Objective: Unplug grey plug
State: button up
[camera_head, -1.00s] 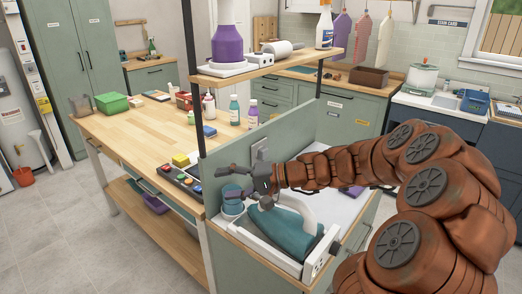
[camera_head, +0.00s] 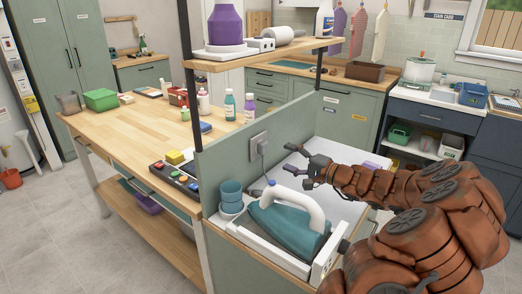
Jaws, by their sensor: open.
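The grey plug (camera_head: 263,148) sits at the wall outlet (camera_head: 257,142) on the green upright panel behind the iron. A cord seems to hang below it; I cannot tell whether the plug is fully seated. My gripper (camera_head: 291,164) is open and empty. It is to the right of the plug, apart from it, with its fingers pointing left toward the panel. The teal iron (camera_head: 285,232) with a white handle stands below and in front of the outlet.
Teal cups (camera_head: 231,192) stand left of the iron. A white power strip (camera_head: 327,260) lies at its right front. A control box with coloured buttons (camera_head: 175,175) is on the wooden table (camera_head: 130,130). A shelf (camera_head: 265,56) hangs above the panel.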

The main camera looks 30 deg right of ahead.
aim_at(265, 153)
jog(key=x, duration=0.6)
jog(key=shift+a+f+p, duration=0.2)
jog(key=shift+p, duration=0.15)
jog(key=shift+r+b+x, duration=0.2)
jog(key=shift+b+x, duration=0.45)
jog(key=shift+x, duration=0.8)
jog(key=shift+d, duration=0.15)
jog(key=shift+f+b, duration=0.95)
jog(key=shift+b, duration=0.5)
grip_shut()
dwell(0.4)
jog(key=shift+s, duration=0.15)
